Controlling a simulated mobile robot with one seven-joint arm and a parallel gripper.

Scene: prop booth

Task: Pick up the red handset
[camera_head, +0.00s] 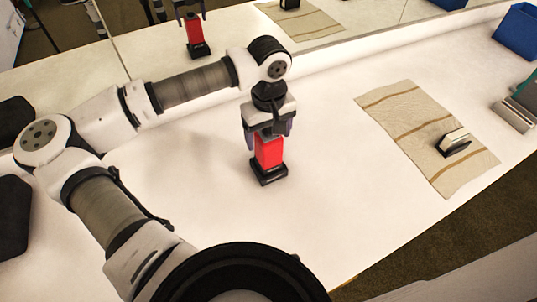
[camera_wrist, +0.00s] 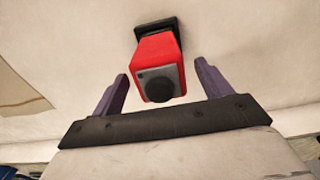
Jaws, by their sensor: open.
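The red handset (camera_head: 268,150) stands upright on a black base (camera_head: 269,174) on the white table. In the wrist view the red handset (camera_wrist: 160,60) shows its grey end with a round black knob, and the black base lies behind it. My gripper (camera_head: 268,131) is right above the handset, pointing down, its fingers on either side of the upper part. In the wrist view my gripper (camera_wrist: 160,77) is open, with a gap between each finger and the handset. The handset's top is partly hidden by the gripper in the head view.
A striped beige cloth (camera_head: 400,118) lies to the right with a small black and cream object (camera_head: 454,142) on it. A blue bin (camera_head: 518,32) and a grey-green item (camera_head: 516,112) sit at the far right. A mirror runs along the back. The table around the handset is clear.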

